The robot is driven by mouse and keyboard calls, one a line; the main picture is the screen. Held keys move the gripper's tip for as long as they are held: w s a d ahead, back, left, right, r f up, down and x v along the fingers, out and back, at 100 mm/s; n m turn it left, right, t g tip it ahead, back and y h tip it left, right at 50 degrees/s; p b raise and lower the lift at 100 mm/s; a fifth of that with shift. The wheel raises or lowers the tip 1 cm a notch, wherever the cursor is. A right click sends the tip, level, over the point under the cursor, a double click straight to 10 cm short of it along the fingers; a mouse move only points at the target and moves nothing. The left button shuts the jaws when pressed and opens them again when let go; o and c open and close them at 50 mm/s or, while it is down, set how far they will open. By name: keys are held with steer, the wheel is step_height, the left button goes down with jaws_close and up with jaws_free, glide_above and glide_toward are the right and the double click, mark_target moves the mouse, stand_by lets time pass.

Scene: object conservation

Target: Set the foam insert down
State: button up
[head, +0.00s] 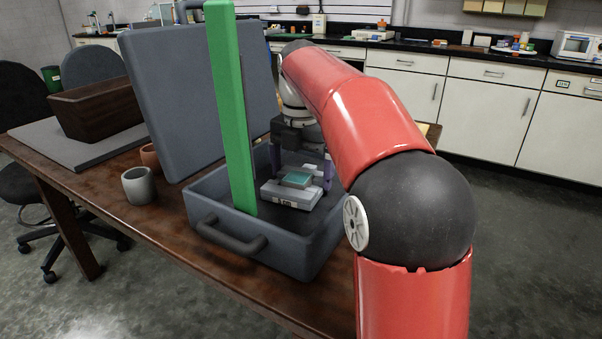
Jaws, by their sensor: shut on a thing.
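My gripper (301,172), with purple fingers, reaches down into an open grey case (213,201). I cannot see a gap between slab and block. Where the fingers touch is partly hidden. The block is inside the case, towards its right side. A tall green bar (232,105) stands upright and slightly tilted, its lower end in the case's left front part.
The case's raised lid (195,90) stands behind it. On the brown table (110,189), left of the case, are a grey cup (139,187), a terracotta cup (150,156) and a dark wooden box (98,109) on a grey board. The case's handle (232,238) faces the front.

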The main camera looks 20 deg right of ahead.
steer(key=shift+f, duration=0.2)
steer(key=o, duration=0.7)
